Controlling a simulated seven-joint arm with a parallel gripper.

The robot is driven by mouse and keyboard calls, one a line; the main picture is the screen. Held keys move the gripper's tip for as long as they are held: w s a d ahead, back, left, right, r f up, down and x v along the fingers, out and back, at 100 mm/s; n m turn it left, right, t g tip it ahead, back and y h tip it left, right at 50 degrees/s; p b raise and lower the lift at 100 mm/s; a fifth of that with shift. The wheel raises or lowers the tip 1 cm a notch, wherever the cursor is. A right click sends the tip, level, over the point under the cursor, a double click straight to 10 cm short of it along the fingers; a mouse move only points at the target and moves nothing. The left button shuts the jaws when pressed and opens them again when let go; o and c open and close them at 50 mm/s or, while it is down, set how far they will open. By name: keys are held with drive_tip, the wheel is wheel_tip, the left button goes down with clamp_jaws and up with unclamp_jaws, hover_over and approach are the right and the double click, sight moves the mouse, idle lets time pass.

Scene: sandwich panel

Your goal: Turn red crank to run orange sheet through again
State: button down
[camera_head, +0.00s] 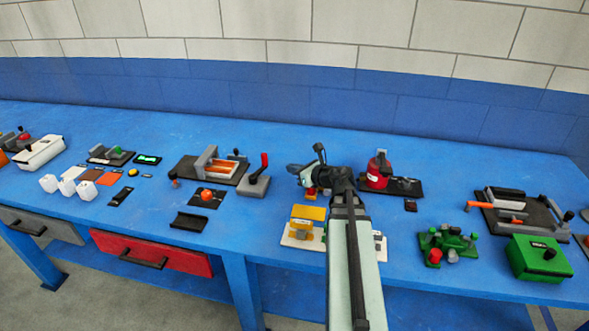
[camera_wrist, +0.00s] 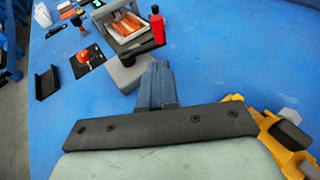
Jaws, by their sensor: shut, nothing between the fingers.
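An orange sheet (camera_head: 222,171) lies in the machine's frame. In the wrist view, the red handle (camera_wrist: 157,27) is beyond my fingertips, with the grey block (camera_wrist: 122,78) just ahead of them and the orange sheet (camera_wrist: 124,22) behind. My gripper (camera_head: 292,168) is shut and empty, to the right of the crank and apart from the handle. It also shows in the wrist view (camera_wrist: 156,66). My wrist plate hides part of the bench.
A black plate with an orange knob (camera_head: 207,194) and a black tray (camera_head: 189,222) lie left of the crank block. A yellow device (camera_head: 303,222) stands close to my arm. A red canister (camera_head: 377,170) stands to the right. Blue bench is clear behind the crank.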

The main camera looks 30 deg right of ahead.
drive_tip(key=x, duration=0.9)
drive_tip(key=shift+w+r, duration=0.35)
drive_tip(key=shift+w+a, duration=0.2)
drive_tip(key=shift+w, duration=0.4)
drive_tip(key=shift+w, duration=0.1)
drive_tip(key=shift+w+d+n+g+y, duration=0.15)
drive_tip(key=shift+w+n+g+y, duration=0.15)
drive_tip(key=shift+w+n+y, duration=0.7)
drive_tip(key=shift+n+y, duration=0.2)
drive_tip(key=shift+y, duration=0.3)
drive_tip(key=shift+w+a, duration=0.2)
drive_tip(key=shift+w, duration=0.05)
